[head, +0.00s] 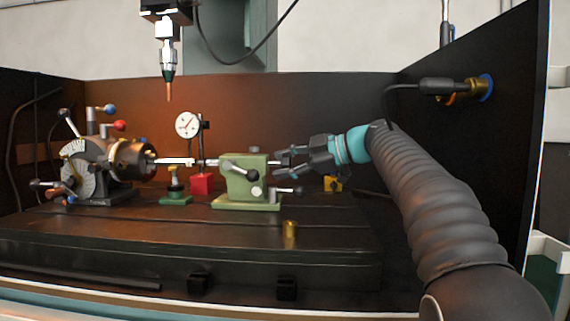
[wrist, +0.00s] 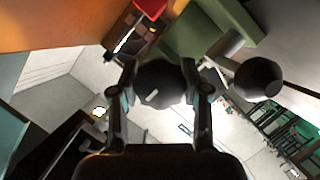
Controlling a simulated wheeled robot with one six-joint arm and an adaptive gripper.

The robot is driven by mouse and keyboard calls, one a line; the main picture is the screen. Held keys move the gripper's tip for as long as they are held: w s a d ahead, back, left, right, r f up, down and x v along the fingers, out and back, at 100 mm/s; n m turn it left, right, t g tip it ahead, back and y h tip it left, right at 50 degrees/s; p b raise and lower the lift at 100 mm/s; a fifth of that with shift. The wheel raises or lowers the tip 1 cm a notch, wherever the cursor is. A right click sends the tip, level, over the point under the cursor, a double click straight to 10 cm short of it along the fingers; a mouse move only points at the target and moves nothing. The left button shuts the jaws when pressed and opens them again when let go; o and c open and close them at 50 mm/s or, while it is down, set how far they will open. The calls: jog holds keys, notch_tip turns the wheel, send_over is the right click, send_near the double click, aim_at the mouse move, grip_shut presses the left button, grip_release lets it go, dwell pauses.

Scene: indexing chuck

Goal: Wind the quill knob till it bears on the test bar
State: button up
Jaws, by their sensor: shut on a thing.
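The green tailstock (head: 247,184) stands on the dark table, with a black-knobbed lever on its front. My gripper (head: 287,159) reaches in from the right at the tailstock's right end. In the wrist view its two fingers lie on either side of the dark round quill knob (wrist: 160,83), shut on it. The fingers mostly hide the knob in the head view. The bright test bar (head: 176,161) runs level from the chuck (head: 132,158) toward the tailstock's left side. I cannot tell whether the quill tip touches the bar.
A dial gauge (head: 187,124) stands on a red base (head: 202,184) behind the bar. A spindle with a pointed tip (head: 168,80) hangs above. A brass cylinder (head: 290,235) stands at the table front. A lever's black ball (wrist: 258,77) is close to my right finger in the wrist view.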

jog(key=shift+r, duration=0.1)
